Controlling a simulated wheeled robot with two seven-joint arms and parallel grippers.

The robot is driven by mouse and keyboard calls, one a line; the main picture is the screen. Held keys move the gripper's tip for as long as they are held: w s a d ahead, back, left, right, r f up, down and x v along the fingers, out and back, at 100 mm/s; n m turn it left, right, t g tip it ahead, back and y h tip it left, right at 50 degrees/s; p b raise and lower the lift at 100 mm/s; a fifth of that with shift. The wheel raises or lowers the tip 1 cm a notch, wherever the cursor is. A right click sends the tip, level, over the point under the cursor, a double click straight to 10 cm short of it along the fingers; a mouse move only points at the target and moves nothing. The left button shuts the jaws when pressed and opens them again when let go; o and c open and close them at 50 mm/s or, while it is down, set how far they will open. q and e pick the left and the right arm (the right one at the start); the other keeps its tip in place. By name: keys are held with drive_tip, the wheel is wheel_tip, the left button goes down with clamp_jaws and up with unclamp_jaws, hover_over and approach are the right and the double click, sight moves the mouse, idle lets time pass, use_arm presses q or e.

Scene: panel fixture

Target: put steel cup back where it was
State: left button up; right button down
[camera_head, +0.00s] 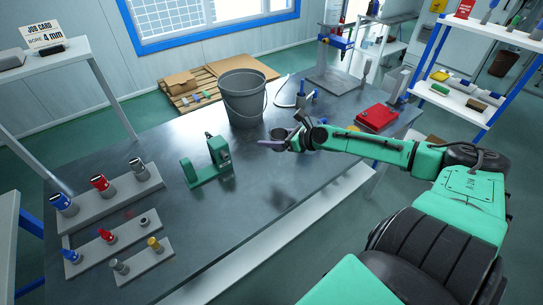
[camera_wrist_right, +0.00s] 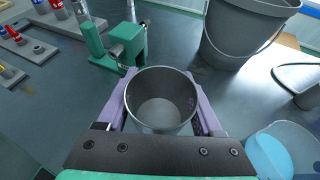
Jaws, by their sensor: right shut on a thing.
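The steel cup (camera_wrist_right: 160,112) is upright between the purple fingers of my right gripper (camera_wrist_right: 160,100), with its open mouth toward the wrist camera. It looks empty inside. In the head view the right gripper (camera_head: 274,142) is over the middle of the metal bench, just right of the green fixture. The steel cup (camera_head: 279,133) shows there as a small grey shape at the fingers. I cannot tell whether its base touches the bench. My left gripper is in neither view.
A grey bucket (camera_head: 243,105) stands behind the gripper, and a green fixture (camera_head: 207,168) to its left. A pale round container with blue inside (camera_wrist_right: 284,152) is close on the right. Socket racks (camera_head: 112,205) fill the bench's left end; a red case (camera_head: 377,117) lies right.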

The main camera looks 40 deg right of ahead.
sight(270, 171)
drive_tip(key=f+b, duration=0.1)
drive_tip(key=f, duration=0.3)
drive_tip(key=f+b, duration=0.2)
drive_tip(key=f, duration=0.3)
drive_tip(key=f+b, duration=0.1)
drive_tip(key=f, duration=0.3)
drive_tip(key=shift+w+a+f, duration=0.15)
drive_tip(key=shift+a+f, duration=0.1)
drive_tip(key=shift+f, duration=0.1)
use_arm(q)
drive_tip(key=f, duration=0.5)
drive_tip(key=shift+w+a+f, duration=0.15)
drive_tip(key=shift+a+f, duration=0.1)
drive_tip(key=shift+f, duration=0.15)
use_arm(e)
drive_tip(key=shift+c, duration=0.2)
unclamp_jaws()
drive_tip(key=shift+r, duration=0.1)
drive_tip(key=p+v, duration=0.2)
drive_tip(key=v, duration=1)
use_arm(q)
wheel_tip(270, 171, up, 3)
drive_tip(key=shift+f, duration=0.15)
